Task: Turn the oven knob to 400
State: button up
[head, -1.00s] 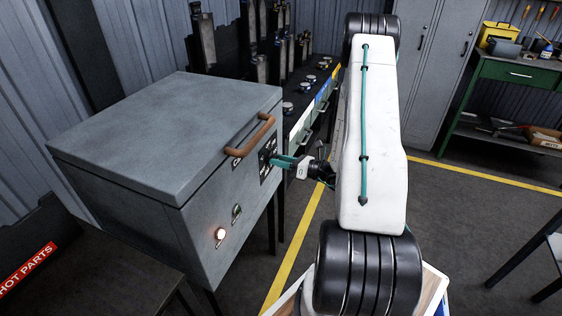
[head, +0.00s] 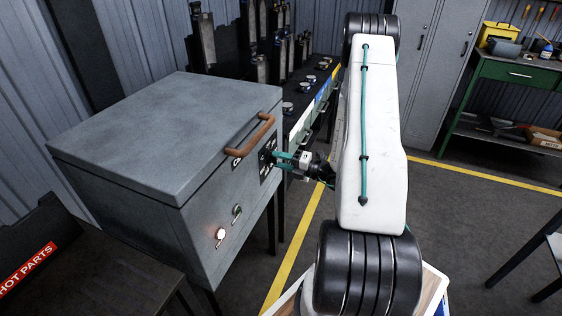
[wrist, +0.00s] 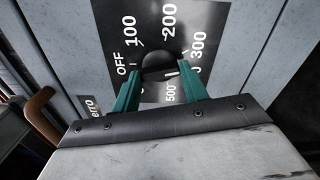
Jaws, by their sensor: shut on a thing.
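The oven (head: 150,135) is a grey box at the left of the head view. Its black dial plate (wrist: 130,30) fills the upper middle of the wrist view, with OFF, 100, 200, 300 and 500 readable in white. The 400 label is not visible; my right finger covers the plate between 300 and 500. The round black knob (wrist: 158,68) sits in the middle of the plate. My gripper (wrist: 160,72) has its teal fingers shut on the knob, one on each side. I cannot tell which number the knob points to. In the head view my gripper (head: 277,158) reaches the oven front and hides most of the knob.
A brown handle (head: 250,136) juts out above the dial. A glowing lamp (head: 221,234) and a small switch (head: 237,211) are lower on the oven front. A dark bench (head: 310,85) with several small parts stands behind.

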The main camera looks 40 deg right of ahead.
jog(key=m, duration=0.6)
jog(key=shift+f+m, duration=0.1)
jog(key=shift+m, duration=0.2)
dwell(0.4)
jog(key=o, duration=1)
jog(key=v, duration=0.8)
jog(key=shift+a, duration=0.1)
